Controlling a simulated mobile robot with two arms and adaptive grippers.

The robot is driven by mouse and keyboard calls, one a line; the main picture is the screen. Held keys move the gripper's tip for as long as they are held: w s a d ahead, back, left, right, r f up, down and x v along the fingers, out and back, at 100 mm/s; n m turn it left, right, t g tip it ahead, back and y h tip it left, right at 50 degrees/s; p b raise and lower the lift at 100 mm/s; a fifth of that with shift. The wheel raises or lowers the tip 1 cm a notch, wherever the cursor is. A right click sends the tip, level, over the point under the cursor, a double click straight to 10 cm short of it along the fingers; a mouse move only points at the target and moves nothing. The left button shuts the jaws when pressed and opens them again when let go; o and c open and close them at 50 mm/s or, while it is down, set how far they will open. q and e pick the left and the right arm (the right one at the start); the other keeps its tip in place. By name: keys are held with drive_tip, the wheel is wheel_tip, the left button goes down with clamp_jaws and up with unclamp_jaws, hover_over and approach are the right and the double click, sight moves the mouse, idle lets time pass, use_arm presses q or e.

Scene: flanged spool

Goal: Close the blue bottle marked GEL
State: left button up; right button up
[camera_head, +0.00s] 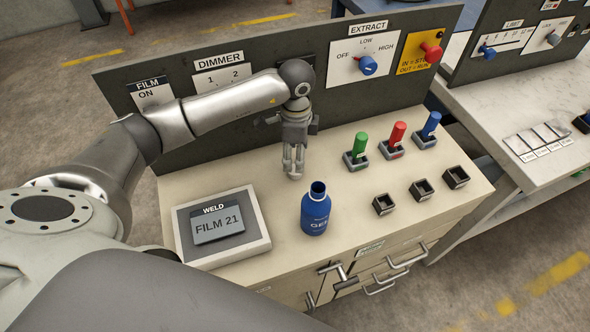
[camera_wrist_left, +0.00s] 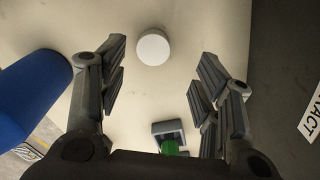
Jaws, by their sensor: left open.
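The blue bottle (camera_head: 316,212) marked GEL stands upright on the bench with its dark mouth open and no cap on it. It also shows at the left edge of the left wrist view (camera_wrist_left: 30,95). A round white cap (camera_wrist_left: 153,48) lies on the bench in the left wrist view, between and a little beyond the fingertips. My left gripper (camera_head: 293,172) points down behind the bottle, close above the bench. Its fingers are apart and empty in the wrist view (camera_wrist_left: 162,60). In the head view the cap is not clearly visible by the fingers.
Green (camera_head: 358,148), red (camera_head: 394,136) and blue (camera_head: 428,126) handles stand in sockets to the right, with empty square sockets (camera_head: 421,189) in front. A WELD display box (camera_head: 222,228) is left of the bottle. An upright panel (camera_head: 330,72) closes the back.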

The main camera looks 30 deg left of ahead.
use_arm(q)
drive_tip(key=f, duration=0.1)
drive_tip(key=f+p, duration=0.1)
drive_tip(key=f, duration=0.2)
drive_tip(key=shift+s+d+f+p, duration=0.15)
drive_tip(key=shift+s+f+p, duration=0.15)
drive_tip(key=shift+s+p, duration=0.1)
drive_tip(key=shift+f, duration=0.3)
drive_tip(key=c, duration=0.8)
drive_tip(key=shift+o, duration=0.2)
